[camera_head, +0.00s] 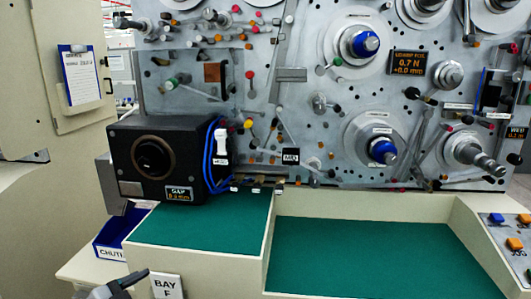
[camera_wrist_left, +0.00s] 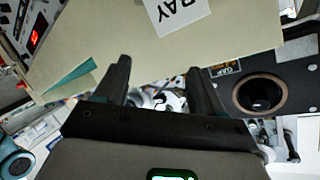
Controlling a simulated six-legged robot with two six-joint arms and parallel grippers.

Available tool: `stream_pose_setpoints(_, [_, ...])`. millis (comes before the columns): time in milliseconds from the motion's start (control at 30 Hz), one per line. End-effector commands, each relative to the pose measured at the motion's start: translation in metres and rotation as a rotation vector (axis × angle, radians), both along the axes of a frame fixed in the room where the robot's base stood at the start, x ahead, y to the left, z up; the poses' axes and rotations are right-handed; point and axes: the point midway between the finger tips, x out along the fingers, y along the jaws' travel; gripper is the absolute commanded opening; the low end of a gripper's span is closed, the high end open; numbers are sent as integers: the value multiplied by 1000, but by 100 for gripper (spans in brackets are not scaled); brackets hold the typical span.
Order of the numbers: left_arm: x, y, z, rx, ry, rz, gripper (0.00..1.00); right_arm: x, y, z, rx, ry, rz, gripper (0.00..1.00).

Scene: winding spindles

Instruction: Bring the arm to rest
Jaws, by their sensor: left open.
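My left gripper (camera_head: 118,286) shows at the bottom left of the head view, low in front of the cream bench and beside the BAY F label (camera_head: 167,287). In the left wrist view its two dark fingers (camera_wrist_left: 160,82) stand apart with nothing between them. The BAY label also shows in the left wrist view (camera_wrist_left: 180,12), on the cream panel above the fingers. My right gripper is in neither view.
A black gauge box (camera_head: 125,178) stands at the left end of the green-topped bench (camera_head: 205,222). A blue CHUTE bin (camera_head: 108,250) is beside it. The winding panel (camera_head: 290,110) with spindles rises behind. The lower green tray (camera_head: 365,258) is empty.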

Motion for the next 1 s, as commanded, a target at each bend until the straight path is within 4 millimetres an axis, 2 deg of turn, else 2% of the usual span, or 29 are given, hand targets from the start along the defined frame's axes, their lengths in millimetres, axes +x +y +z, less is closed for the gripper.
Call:
stream_pose_setpoints(33, [3,-22,-35,-75,99,-13,69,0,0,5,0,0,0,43])
stream_pose_setpoints(133, [-4,-64,-109,-225,319,11,69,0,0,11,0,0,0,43])
stream_pose_setpoints(233, [-30,-102,-180,-344,560,74,69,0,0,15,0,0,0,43])
stream_pose_setpoints(300, [-59,-126,-226,-407,740,140,69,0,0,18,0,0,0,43])
stream_pose_setpoints(367, [-90,-143,-262,-446,895,212,69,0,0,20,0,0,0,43])
stream_pose_setpoints(400, [-113,-152,-283,-463,996,269,69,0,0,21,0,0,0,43])
stream_pose_setpoints(500, [-170,-163,-323,-487,1220,436,69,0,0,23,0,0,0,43])
stream_pose_setpoints(600, [-210,-159,-342,-508,1368,631,69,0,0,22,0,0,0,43])
stream_pose_setpoints(700, [-223,-151,-344,-531,1416,761,69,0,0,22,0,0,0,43])
stream_pose_setpoints(800, [-227,-148,-345,-543,1435,819,69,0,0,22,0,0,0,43])
stream_pose_setpoints(1000, [-227,-148,-345,-545,1441,825,69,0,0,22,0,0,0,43])
